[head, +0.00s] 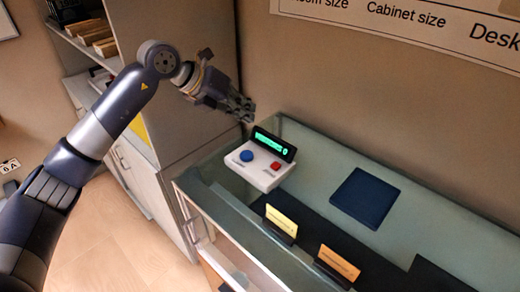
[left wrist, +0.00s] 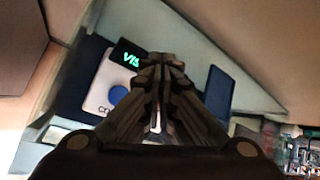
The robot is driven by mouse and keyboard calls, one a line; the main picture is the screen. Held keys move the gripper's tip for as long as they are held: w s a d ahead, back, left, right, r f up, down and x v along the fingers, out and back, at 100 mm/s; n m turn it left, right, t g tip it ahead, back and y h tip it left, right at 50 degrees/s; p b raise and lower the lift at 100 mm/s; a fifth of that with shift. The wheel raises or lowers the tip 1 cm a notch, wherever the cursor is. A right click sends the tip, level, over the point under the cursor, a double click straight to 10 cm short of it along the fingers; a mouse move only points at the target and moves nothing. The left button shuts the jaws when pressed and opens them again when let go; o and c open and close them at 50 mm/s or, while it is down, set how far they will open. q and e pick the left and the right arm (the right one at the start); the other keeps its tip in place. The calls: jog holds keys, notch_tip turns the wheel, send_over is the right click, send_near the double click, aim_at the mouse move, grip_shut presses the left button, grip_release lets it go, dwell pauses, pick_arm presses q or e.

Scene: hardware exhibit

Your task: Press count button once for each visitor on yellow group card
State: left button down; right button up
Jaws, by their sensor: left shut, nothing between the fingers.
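A white counter box (head: 259,163) sits on the glass display case at its far left corner. It has a blue button (head: 246,156) on the left, a red button (head: 276,166) on the right and a lit green display (head: 274,145) whose text is too small to read surely. A yellow card (head: 281,221) stands in front of it; its writing is not legible. My left gripper (head: 247,113) is shut and empty, above and behind the box, apart from it. In the left wrist view the blue button (left wrist: 118,95) shows left of the fingers. My right gripper is out of view.
An orange card (head: 339,262) stands right of the yellow one. A dark blue flat square (head: 364,197) lies on the glass case (head: 330,150). A tall cabinet (head: 180,50) stands behind my left arm, and a wall sign (head: 410,22) hangs above.

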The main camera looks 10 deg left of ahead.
pick_arm(q)
jog(key=b, duration=0.5)
send_over(244, 153)
notch_tip(244, 153, down, 7)
jog(key=shift+w+f, duration=0.1)
jog(key=shift+f, duration=0.1)
jog(key=shift+f+b, duration=0.35)
jog(key=shift+f, duration=0.2)
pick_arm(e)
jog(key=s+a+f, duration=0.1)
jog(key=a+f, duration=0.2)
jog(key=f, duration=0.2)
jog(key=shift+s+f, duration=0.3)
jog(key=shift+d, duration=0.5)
pick_arm(q)
jog(key=shift+f, duration=0.15)
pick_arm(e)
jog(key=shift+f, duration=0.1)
